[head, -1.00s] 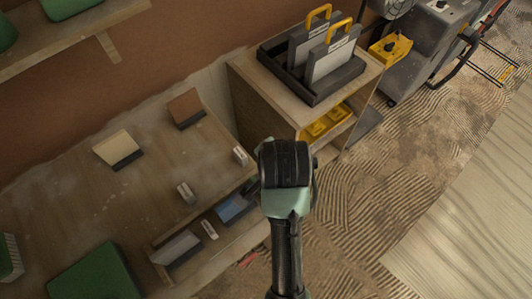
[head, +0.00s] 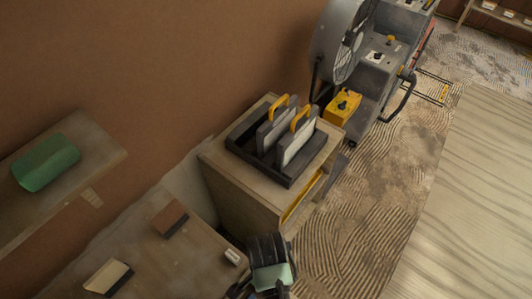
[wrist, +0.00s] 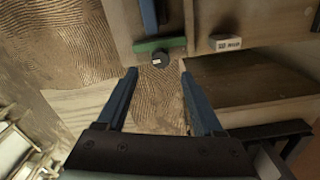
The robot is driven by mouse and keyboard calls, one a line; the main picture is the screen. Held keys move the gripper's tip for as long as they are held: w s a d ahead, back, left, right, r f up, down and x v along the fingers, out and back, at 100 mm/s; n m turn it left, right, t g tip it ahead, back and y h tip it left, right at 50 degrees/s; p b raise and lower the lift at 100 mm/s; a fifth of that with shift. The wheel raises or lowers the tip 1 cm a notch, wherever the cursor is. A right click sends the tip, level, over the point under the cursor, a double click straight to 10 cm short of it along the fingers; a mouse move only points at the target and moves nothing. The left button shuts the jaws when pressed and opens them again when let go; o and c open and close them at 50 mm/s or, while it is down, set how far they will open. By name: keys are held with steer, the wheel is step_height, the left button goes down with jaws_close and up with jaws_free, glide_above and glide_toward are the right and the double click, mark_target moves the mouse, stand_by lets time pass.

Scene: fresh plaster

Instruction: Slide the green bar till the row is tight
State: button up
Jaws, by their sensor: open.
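A narrow green bar (wrist: 172,43) shows in the wrist view, near the top, along the edge of a wooden unit. A round dark knob with a pale mark (wrist: 160,59) sits against its lower side. A blue piece (wrist: 149,15) stands just above the bar; I cannot make out the rest of a row there. My gripper (wrist: 158,76) is open and empty, its two blue fingers pointing toward the bar, with a gap between them and it. In the head view my wrist shows at the bottom, and the green bar cannot be made out.
A small pale block (head: 232,257) lies on the workbench (head: 150,262), with a brown block (head: 169,219) and a cream-faced block (head: 108,278). A cabinet (head: 240,193) carries a dark tray (head: 238,149) of yellow-handled boards. Ridged floor is open to its right.

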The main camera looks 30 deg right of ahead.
steer(key=shift+f, duration=3.2)
steer(key=shift+c, duration=0.3)
jaws_close()
